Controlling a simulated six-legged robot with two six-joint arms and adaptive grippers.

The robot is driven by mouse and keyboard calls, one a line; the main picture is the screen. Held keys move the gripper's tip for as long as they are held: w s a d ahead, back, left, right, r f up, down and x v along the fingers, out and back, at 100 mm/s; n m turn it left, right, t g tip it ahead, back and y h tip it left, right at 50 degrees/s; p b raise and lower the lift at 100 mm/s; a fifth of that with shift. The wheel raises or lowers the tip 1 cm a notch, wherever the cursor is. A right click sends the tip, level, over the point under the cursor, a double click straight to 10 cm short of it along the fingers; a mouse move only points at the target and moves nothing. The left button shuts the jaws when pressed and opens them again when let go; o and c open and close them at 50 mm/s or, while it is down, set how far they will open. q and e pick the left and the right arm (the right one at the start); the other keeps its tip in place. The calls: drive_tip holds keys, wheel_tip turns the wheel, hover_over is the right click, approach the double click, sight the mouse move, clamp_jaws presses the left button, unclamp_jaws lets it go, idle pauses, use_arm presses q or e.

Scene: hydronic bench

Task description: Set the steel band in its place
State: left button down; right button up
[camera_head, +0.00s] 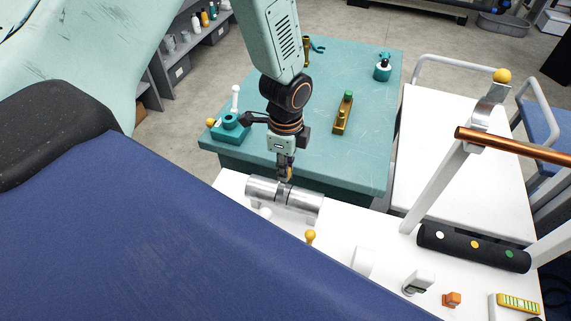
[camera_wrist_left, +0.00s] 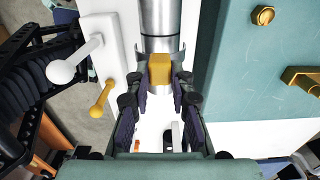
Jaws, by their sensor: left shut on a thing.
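My left gripper (camera_head: 286,174) reaches down from the top and is shut on a yellow block, seen between its fingers in the left wrist view (camera_wrist_left: 160,70). The block sits against a shiny steel cylinder (camera_head: 262,188), which also shows in the left wrist view (camera_wrist_left: 160,20). The steel band (camera_wrist_left: 160,44) appears to be the ring across the cylinder beside the block; I cannot tell whether block and band are joined. The fingers hide part of the band. My right gripper is not in view.
A white knob (camera_wrist_left: 60,70) and a yellow-topped peg (camera_head: 310,237) stand close to the cylinder. A teal table (camera_head: 300,110) with several small fittings lies behind. A copper pipe (camera_head: 520,145) crosses at right above a black roll (camera_head: 470,247).

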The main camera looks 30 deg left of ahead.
use_arm(q)
drive_tip(key=shift+f, duration=0.2)
drive_tip(key=shift+f+b, duration=0.35)
drive_tip(key=shift+f, duration=0.4)
drive_tip(key=shift+f, duration=0.15)
drive_tip(key=shift+f+b, duration=0.1)
drive_tip(key=shift+b, duration=0.25)
drive_tip(key=shift+f, duration=0.5)
drive_tip(key=shift+f+b, duration=0.25)
drive_tip(key=shift+b, duration=0.2)
drive_tip(key=shift+f, duration=0.1)
